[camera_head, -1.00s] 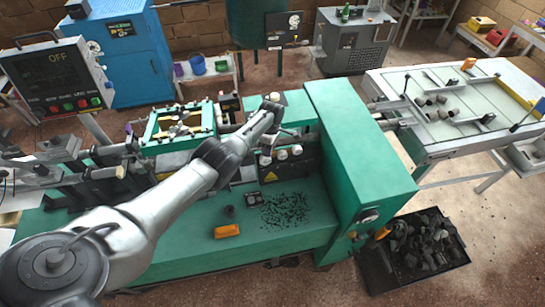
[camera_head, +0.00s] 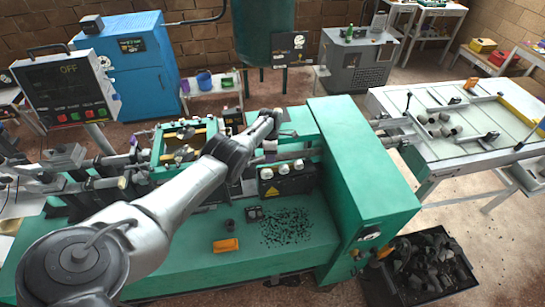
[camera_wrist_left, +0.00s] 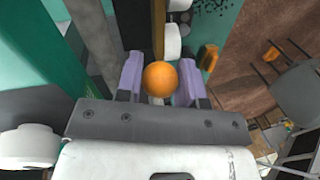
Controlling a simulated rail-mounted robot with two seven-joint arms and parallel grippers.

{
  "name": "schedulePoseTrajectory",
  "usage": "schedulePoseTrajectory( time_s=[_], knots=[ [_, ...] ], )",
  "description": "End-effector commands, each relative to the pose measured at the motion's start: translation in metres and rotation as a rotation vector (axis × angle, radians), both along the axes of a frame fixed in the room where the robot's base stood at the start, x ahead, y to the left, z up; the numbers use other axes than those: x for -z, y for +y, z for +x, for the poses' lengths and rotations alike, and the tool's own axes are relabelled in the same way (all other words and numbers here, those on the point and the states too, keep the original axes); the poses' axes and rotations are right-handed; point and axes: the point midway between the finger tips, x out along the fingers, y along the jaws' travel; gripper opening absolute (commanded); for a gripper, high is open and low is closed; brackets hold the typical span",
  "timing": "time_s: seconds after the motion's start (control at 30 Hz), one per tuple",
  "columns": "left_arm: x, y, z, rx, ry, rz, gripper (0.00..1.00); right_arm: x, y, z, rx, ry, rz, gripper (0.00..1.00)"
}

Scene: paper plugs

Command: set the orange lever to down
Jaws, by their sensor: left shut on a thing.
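The orange lever shows as a round orange knob (camera_wrist_left: 160,79) in the left wrist view, between the two purple fingers of my left gripper (camera_wrist_left: 159,80). The fingers are closed around its sides. The lever's shaft is mostly hidden behind the knob. In the head view my left gripper (camera_head: 268,143) is over the green machine, behind a black panel with white knobs (camera_head: 283,168). The lever is hidden there by my wrist, so I cannot tell its setting. My right gripper is not in view.
An orange block (camera_head: 226,245) lies on the green bench (camera_head: 180,262) near dark scraps (camera_head: 285,226). A tall green cabinet (camera_head: 360,165) stands right of my gripper. A control screen (camera_head: 68,90) reads OFF. A black tray of dark lumps (camera_head: 425,268) is on the floor.

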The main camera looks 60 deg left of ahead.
Motion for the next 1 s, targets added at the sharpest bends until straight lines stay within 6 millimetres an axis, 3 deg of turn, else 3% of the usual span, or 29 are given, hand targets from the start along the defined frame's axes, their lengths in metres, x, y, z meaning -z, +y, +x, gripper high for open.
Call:
schedulePoseTrajectory(
  time_s=[0.23,0.27,0.5,0.77,1.0],
  knots=[
    [0.000,0.002,-0.001,-0.004,-0.001,0.004,0.00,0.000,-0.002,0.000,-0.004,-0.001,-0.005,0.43],
    [0.000,0.002,-0.001,-0.004,-0.001,0.004,0.37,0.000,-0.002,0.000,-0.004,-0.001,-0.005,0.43],
    [0.000,0.001,0.000,-0.002,-0.001,0.003,0.60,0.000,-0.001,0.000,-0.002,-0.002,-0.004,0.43],
    [-0.002,0.001,0.000,-0.001,-0.001,0.002,0.60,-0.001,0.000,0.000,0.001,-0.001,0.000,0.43],
    [-0.034,0.006,0.003,-0.001,-0.003,0.003,0.60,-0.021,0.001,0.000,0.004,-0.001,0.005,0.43]
  ],
)
